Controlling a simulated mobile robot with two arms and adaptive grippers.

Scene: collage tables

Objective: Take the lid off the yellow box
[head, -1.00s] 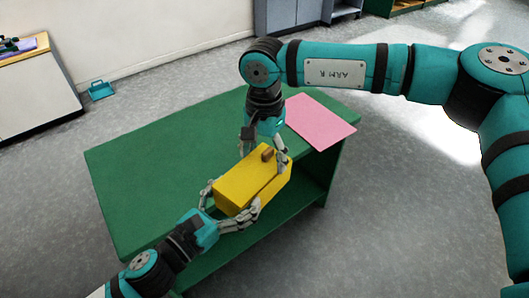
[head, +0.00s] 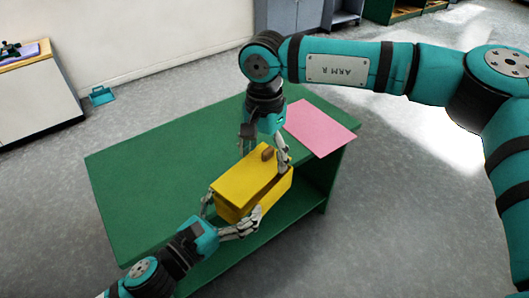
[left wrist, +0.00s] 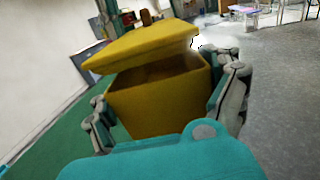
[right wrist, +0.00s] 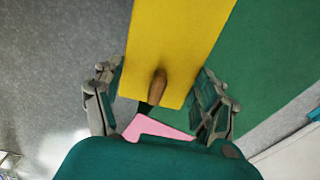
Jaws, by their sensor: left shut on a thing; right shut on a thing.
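The yellow box (head: 237,213) is over the green table's front edge, with its yellow lid (head: 243,175) above it. The lid has a brown knob (head: 268,153) near its far end. In the left wrist view the lid (left wrist: 140,48) is tilted, and a dark gap opens over the box (left wrist: 160,105) at the near end. Contact at the far end is hidden. My left gripper (head: 229,214) is shut on the box's sides at the near end. My right gripper (head: 264,158) is shut on the lid's sides at the knob end; the lid (right wrist: 180,40) also fills the right wrist view's top.
The green table (head: 150,170) has a clear top at left and a lower shelf. A pink sheet (head: 320,127) lies at its right end. A teal dustpan-like thing (head: 102,95) is on the floor by the wall. Grey floor surrounds the table.

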